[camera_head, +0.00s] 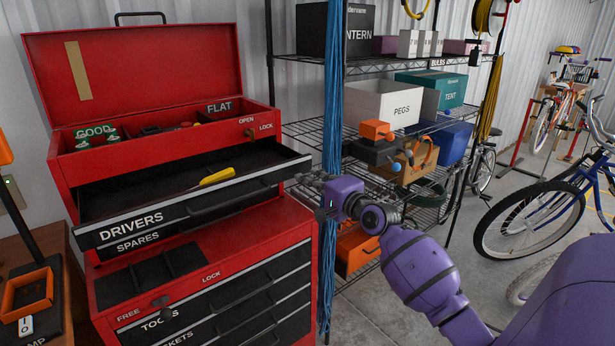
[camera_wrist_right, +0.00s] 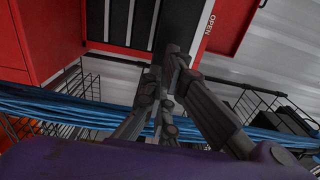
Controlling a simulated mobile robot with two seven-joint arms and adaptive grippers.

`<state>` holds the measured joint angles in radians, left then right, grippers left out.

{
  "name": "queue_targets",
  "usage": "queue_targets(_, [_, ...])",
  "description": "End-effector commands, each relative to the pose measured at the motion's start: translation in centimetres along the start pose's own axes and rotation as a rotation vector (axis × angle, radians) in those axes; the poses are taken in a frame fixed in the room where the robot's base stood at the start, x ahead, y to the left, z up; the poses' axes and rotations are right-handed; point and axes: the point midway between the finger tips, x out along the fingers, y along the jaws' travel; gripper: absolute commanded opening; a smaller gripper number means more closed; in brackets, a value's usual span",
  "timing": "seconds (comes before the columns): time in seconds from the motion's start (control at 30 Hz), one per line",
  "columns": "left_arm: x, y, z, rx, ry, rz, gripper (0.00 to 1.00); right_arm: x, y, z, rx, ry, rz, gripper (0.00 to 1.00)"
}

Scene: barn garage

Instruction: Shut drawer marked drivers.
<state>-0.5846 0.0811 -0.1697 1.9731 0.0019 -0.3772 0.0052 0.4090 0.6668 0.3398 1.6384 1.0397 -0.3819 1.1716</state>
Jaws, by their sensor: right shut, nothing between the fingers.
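The drawer marked DRIVERS (camera_head: 160,220) has a black front with a silver edge and a bar handle. It stands pulled out of the red tool chest (camera_head: 215,143), above the drawer marked SPARES. A yellow-handled tool (camera_head: 217,176) lies inside it. My right gripper (camera_head: 303,180) is at the right end of this drawer front; I cannot tell whether it touches. In the right wrist view, my shut, empty fingers (camera_wrist_right: 168,88) point toward dark drawer fronts with pale strips (camera_wrist_right: 145,22). My left gripper is not in view.
Blue hanging cords (camera_head: 332,110) run down just right of the chest, close to my right gripper. A wire shelf (camera_head: 310,130) with boxes stands behind. The chest's red lid (camera_head: 150,75) is raised. Bicycles (camera_head: 530,215) stand at the right.

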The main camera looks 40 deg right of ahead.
Motion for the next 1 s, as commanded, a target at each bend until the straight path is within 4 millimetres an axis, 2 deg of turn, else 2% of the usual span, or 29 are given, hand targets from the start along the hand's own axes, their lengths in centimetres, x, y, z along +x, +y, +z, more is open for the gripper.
queue_targets(0.2, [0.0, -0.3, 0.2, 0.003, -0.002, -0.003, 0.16, 1.6, 0.0, 0.0, 0.0, 0.0, -0.001, 0.0])
queue_targets(0.57, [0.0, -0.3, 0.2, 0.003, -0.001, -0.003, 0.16, 1.7, 0.0, 0.0, -0.001, 0.0, -0.001, 0.0])
queue_targets(0.73, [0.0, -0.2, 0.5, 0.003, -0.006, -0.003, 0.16, 2.4, 0.1, 0.0, 0.0, 0.0, 0.0, 0.0])
queue_targets(0.87, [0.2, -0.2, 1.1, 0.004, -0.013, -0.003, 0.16, 4.0, 0.2, 0.0, 0.0, 0.0, 0.0, 0.0])
queue_targets(1.0, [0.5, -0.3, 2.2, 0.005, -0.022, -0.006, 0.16, 6.8, 0.4, 0.1, 0.001, -0.001, 0.002, 0.0])
